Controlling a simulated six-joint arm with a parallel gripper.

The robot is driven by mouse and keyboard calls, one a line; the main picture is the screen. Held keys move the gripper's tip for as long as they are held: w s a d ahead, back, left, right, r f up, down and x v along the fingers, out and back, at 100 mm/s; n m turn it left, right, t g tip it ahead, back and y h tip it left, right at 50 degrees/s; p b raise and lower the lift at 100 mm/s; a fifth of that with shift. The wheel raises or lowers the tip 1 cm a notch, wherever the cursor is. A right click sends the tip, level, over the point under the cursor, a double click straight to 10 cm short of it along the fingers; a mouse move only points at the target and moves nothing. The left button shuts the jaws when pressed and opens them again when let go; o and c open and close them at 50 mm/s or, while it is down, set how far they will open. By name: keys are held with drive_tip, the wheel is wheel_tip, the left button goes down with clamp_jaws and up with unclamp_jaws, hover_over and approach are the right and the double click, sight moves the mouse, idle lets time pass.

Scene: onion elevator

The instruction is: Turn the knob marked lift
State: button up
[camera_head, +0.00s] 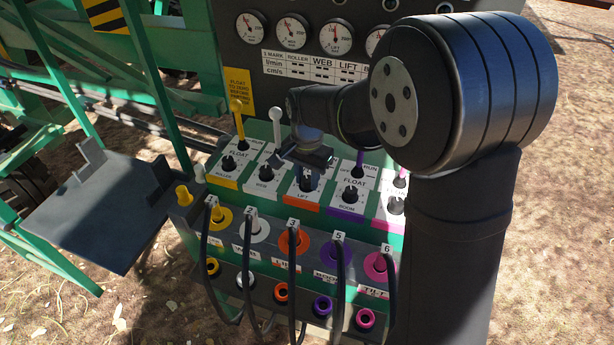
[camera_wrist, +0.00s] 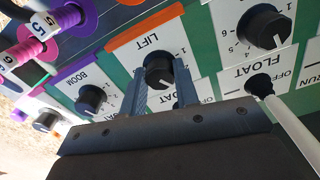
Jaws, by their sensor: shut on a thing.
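The lift knob (camera_wrist: 159,69) is a black knob on a white plate with an orange edge marked LIFT. In the wrist view it sits between the two fingers of my gripper (camera_wrist: 161,82), which is shut on it. In the head view my gripper (camera_head: 308,168) reaches down over the orange-edged lift plate (camera_head: 302,198). The knob's pointer and setting are hard to read there, and the fingers hide part of its scale.
A black boom knob (camera_wrist: 91,98) stands on one side and another black knob (camera_wrist: 264,27) on the other. A white lever (camera_wrist: 262,88) rises close to my gripper. Several gauges (camera_head: 292,30) are behind. Numbered cables (camera_head: 293,262) hang in front. A dark tray (camera_head: 95,210) is at left.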

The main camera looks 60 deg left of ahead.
sight(307, 179)
drive_tip(key=n, duration=1.3)
idle(0.7)
drive_tip(key=o, duration=1)
wheel_tip(307, 179, up, 18)
drive_tip(key=shift+f, duration=0.25)
drive_tip(key=shift+f, duration=0.15)
wheel_tip(307, 179, down, 17)
drive_tip(key=shift+f, duration=0.1)
idle(0.4)
